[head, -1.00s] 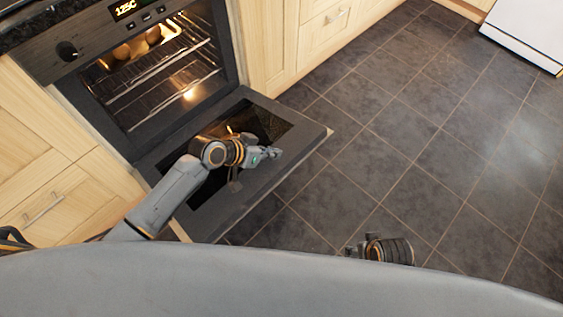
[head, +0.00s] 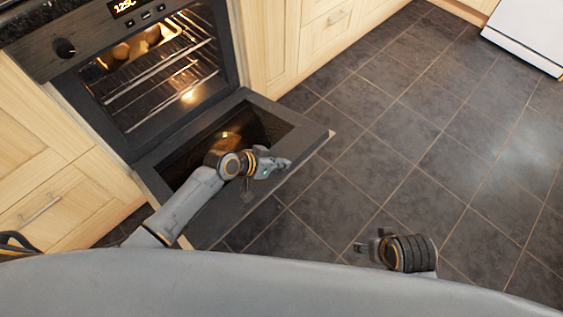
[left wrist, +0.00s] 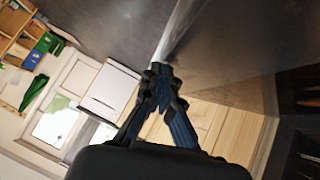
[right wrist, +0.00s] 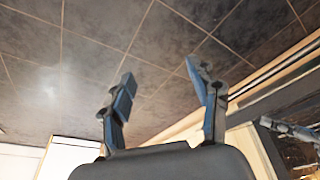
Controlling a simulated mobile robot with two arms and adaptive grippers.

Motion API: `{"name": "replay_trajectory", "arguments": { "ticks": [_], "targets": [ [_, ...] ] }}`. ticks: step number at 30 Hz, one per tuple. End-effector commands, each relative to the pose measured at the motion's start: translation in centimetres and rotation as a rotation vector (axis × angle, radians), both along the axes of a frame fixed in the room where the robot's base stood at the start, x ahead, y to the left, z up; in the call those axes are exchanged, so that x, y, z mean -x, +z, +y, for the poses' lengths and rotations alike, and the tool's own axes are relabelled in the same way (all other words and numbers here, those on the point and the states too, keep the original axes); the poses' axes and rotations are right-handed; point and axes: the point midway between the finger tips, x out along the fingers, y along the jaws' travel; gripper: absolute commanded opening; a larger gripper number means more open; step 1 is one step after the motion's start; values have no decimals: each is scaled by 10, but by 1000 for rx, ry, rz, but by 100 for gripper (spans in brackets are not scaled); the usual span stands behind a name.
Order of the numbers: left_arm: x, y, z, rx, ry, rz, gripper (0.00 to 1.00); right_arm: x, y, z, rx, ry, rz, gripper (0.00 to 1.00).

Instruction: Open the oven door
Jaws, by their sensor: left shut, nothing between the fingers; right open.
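The oven (head: 150,60) stands at the upper left in the head view, lit inside with wire racks. Its door (head: 305,129) is swung down, roughly level, with its dark glass facing up. My left gripper (head: 283,163) is over the outer part of the door, near its free edge, shut and empty. In the left wrist view the shut fingertips (left wrist: 160,72) lie close to a dark panel's edge; I cannot tell whether they touch it. My right gripper (head: 360,246) is low over the floor, apart from the door. In the right wrist view its fingers (right wrist: 158,75) are spread, empty.
Pale wood cabinets (head: 45,170) flank the oven, with a bar handle (head: 40,209) at left. A white appliance (head: 530,35) stands at the upper right. The tiled floor (head: 420,140) right of the door is clear.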

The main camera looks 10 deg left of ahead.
Motion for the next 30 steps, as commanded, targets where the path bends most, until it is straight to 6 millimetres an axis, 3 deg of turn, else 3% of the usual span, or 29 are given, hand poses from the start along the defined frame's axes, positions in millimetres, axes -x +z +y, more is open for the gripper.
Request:
{"name": "replay_trajectory", "arguments": {
  "ticks": [9, 12, 15, 30],
  "targets": [
    [10, -43, -12, 1, -2, 5, 0, 10, 52, -2, -4, -2, -46, 61],
    [14, -66, -17, 1, -2, 5, 0, 3, 50, 0, -13, 1, -93, 61],
    [16, -75, -20, 1, -2, 4, 0, -6, 48, 3, -21, 3, -131, 61],
    [16, -73, -21, 0, -1, 1, 0, -8, 52, 4, -23, 4, -141, 61]
  ]
}}
